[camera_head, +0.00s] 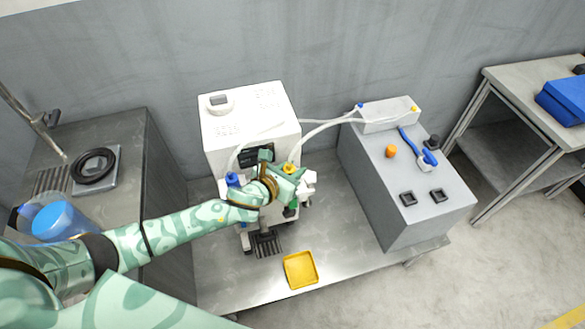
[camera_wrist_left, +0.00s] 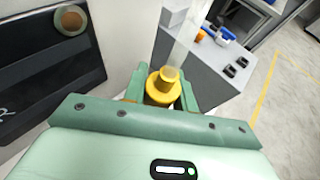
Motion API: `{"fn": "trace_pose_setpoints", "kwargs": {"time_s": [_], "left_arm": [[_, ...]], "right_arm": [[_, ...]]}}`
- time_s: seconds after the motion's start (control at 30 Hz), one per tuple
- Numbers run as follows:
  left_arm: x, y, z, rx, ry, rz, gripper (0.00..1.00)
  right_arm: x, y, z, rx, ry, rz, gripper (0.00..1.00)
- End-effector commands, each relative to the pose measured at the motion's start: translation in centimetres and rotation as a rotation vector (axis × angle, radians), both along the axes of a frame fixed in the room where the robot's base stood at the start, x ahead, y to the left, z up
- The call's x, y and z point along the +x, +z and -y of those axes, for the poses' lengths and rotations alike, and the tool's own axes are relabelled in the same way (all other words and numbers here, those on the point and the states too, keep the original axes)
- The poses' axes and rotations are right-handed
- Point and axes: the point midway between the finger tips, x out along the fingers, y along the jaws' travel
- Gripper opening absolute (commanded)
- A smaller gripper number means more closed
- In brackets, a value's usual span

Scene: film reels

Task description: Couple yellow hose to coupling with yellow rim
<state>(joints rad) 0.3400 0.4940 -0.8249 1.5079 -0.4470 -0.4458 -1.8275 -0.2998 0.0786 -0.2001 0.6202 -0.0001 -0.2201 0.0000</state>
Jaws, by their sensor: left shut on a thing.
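My left gripper (camera_head: 288,175) is shut on the yellow end of a hose (camera_head: 290,168), in front of the white machine (camera_head: 250,110). In the left wrist view the yellow hose end (camera_wrist_left: 161,87) sits between the green fingers, with its pale clear tube (camera_wrist_left: 180,48) rising from it. A round port with a tan rim (camera_wrist_left: 70,20) shows at the upper left of that view, apart from the hose end. I cannot tell whether it is the yellow-rimmed coupling; in the head view my gripper and arm hide part of the machine's front. My right gripper is not in view.
A blue hose end (camera_head: 232,180) stands left of my gripper. A yellow tray (camera_head: 300,270) lies on the metal bench in front. To the right, a grey box (camera_head: 410,185) carries an orange knob (camera_head: 391,150) and a blue-handled tool (camera_head: 412,140). The bench front is mostly clear.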

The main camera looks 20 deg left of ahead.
Motion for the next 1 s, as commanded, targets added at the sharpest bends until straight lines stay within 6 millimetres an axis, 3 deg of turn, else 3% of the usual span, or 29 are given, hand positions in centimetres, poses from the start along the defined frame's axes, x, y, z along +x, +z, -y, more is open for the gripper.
{"fn": "trace_pose_setpoints", "kwargs": {"time_s": [0.57, 0.6, 0.63, 1.0], "left_arm": [[0.0, -1.2, 0.0, -0.001, 0.000, 0.000, 0.05], [0.0, -1.2, 0.0, -0.001, 0.000, 0.000, 0.33], [0.0, -1.1, 0.0, -0.001, 0.000, 0.000, 0.37], [-0.5, -0.7, -0.2, 0.000, 0.001, 0.000, 0.37]], "right_arm": [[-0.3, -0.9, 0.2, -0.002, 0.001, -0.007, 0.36], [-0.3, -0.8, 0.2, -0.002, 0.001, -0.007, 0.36], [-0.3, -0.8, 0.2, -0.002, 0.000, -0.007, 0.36], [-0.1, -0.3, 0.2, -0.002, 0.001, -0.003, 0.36]]}}
